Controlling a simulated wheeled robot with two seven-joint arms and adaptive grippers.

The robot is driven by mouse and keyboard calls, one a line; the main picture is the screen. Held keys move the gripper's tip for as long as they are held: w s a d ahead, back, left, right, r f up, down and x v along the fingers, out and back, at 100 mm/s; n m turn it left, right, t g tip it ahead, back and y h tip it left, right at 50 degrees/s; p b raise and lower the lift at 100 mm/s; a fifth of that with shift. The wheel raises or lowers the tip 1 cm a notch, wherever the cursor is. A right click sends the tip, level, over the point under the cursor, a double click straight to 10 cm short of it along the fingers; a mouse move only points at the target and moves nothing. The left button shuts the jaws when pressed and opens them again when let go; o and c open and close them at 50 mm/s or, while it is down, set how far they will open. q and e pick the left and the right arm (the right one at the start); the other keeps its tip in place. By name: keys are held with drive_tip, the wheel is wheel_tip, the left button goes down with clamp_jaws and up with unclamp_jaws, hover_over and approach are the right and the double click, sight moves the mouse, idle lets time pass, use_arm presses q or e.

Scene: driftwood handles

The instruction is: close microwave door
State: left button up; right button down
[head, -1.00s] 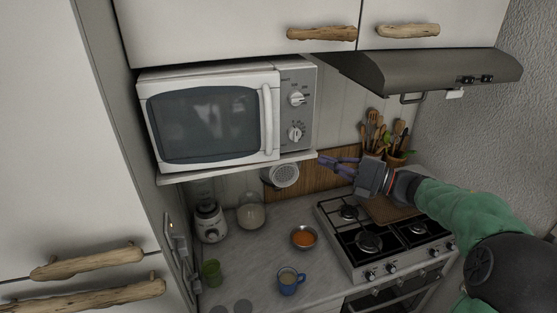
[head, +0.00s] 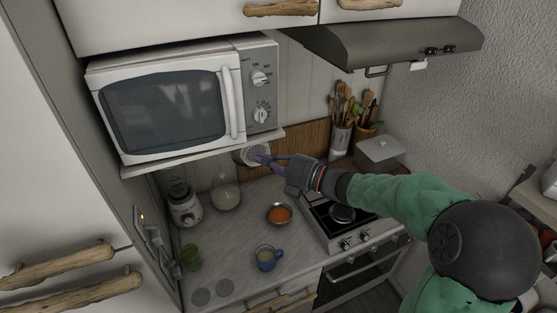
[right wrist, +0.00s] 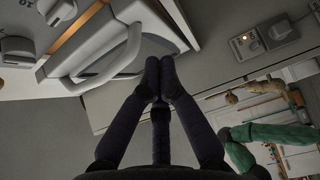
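The white microwave (head: 190,100) sits on a shelf under the upper cabinets. Its dark-windowed door (head: 165,110) stands slightly proud of the control panel (head: 262,90), so it looks a little ajar. The upright door handle (head: 231,105) is at the door's right edge; it also shows in the right wrist view (right wrist: 112,62), left of the fingertips. My right gripper (head: 260,156) is below and right of the handle, apart from it. In the right wrist view its fingertips (right wrist: 160,66) meet with nothing between them. My left gripper is not in view.
The shelf edge (head: 205,152) is close to my right gripper. A blender (head: 184,207), orange bowl (head: 279,214) and blue mug (head: 267,257) stand on the counter below. The range hood (head: 385,42) is at upper right. Space before the microwave is clear.

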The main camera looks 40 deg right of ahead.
drive_tip(key=shift+w+p, duration=1.05)
drive_tip(key=shift+w, duration=2.15)
